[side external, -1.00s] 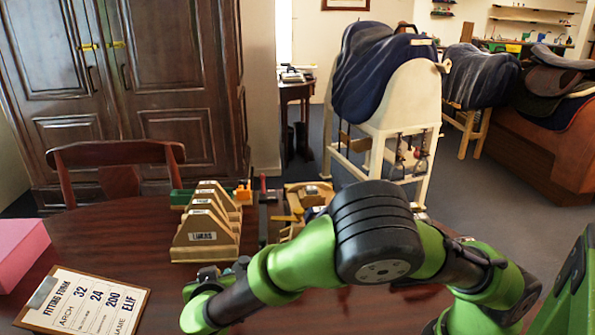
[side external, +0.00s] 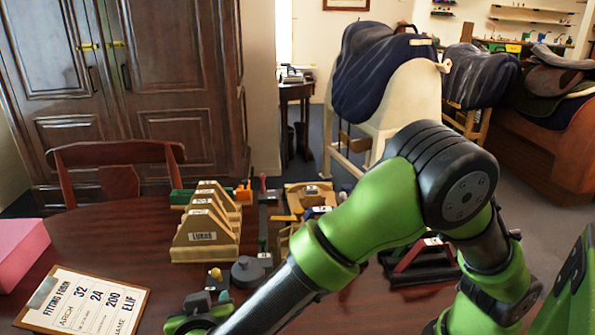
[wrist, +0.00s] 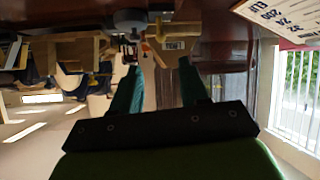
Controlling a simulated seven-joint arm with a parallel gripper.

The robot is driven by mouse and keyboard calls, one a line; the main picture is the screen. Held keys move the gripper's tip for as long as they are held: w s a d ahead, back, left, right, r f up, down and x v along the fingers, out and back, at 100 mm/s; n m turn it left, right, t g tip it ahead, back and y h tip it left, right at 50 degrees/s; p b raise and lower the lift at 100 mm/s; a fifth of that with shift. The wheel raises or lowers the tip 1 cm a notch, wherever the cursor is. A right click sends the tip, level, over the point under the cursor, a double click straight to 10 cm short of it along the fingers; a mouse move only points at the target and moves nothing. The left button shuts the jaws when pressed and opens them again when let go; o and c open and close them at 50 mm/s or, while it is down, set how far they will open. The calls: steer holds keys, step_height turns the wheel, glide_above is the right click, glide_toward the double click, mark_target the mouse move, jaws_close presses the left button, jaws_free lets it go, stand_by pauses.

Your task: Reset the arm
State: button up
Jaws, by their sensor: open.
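My gripper shows in the wrist view (wrist: 160,78), with two dark green fingers spread apart and nothing held between them. In the side view my arm bends at a raised elbow, and its forearm slopes down to the lower left. The arm's end (side external: 198,318) is low near the table's front, partly cut off by the frame edge. The fingers cannot be made out clearly there. The wrist view looks tilted over, with the table along its top.
The wooden table (side external: 110,235) carries a clipboard form (side external: 85,302), a pink box (side external: 18,250), wooden arch gauges (side external: 207,235), a grey round piece (side external: 248,272) and a dark red stand (side external: 420,262) near my arm. A saddle (side external: 385,70) on a white stand is behind.

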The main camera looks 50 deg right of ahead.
steer(key=s+d+n+g+y, duration=0.4)
steer(key=s+d+n+g, duration=0.35)
steer(key=d, duration=0.25)
steer(key=s+d+r+m+t+y, duration=0.5)
steer(key=d+r, duration=0.7)
steer(key=r, duration=0.1)
steer(key=shift+s+d+y, duration=0.2)
steer(key=shift+d+y, duration=0.1)
steer(key=shift+d, duration=0.05)
steer(key=shift+t, duration=0.25)
